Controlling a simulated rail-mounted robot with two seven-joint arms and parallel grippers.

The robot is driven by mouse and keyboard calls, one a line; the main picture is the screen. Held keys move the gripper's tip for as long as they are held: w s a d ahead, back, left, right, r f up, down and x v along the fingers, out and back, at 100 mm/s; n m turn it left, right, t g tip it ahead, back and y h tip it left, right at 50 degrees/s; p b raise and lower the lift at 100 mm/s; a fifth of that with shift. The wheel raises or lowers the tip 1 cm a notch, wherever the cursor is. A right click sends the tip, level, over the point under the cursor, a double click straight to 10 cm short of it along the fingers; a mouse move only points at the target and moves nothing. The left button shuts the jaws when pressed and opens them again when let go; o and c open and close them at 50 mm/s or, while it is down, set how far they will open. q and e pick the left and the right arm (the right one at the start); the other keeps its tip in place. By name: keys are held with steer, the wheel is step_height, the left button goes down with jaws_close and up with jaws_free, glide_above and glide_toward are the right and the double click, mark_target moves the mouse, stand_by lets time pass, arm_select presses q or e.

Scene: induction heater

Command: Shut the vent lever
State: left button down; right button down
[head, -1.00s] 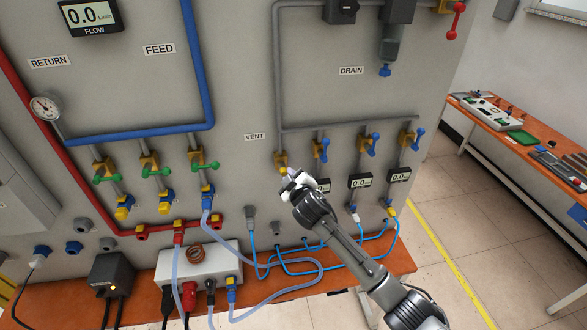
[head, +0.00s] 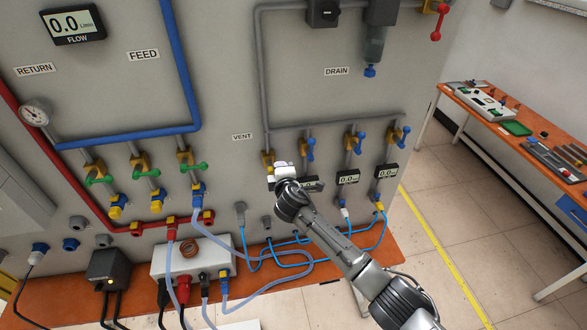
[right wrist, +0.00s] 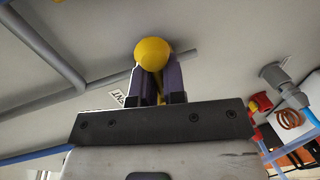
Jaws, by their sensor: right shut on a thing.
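The vent valve (head: 267,160) is a small brass-yellow fitting on the grey pipe, just right of the VENT label (head: 242,137). My right gripper (head: 281,168) is right beside it, and its white body hides much of the lever in the head view. In the right wrist view, a yellow rounded lever end (right wrist: 153,52) sits between the two dark fingers of the right gripper (right wrist: 158,78), which are shut on it. The lever's exact angle is hidden. My left gripper is not in view.
Blue-handled valves (head: 355,140) stand to the right of the gripper, above small displays (head: 348,177). Green-handled valves (head: 138,170) are to the left. Blue hoses (head: 262,258) hang below. An orange bench (head: 545,140) stands at the right.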

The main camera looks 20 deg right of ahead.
steer(key=shift+d+f+h, duration=0.2)
steer(key=shift+d+h, duration=0.05)
steer(key=shift+h, duration=0.05)
steer(key=shift+n, duration=0.3)
steer(key=c, duration=1.4)
jaws_free()
steer(key=shift+o, duration=1.2)
steer(key=shift+d+r, duration=0.15)
steer(key=shift+a+r, duration=0.1)
steer(key=shift+a, duration=0.1)
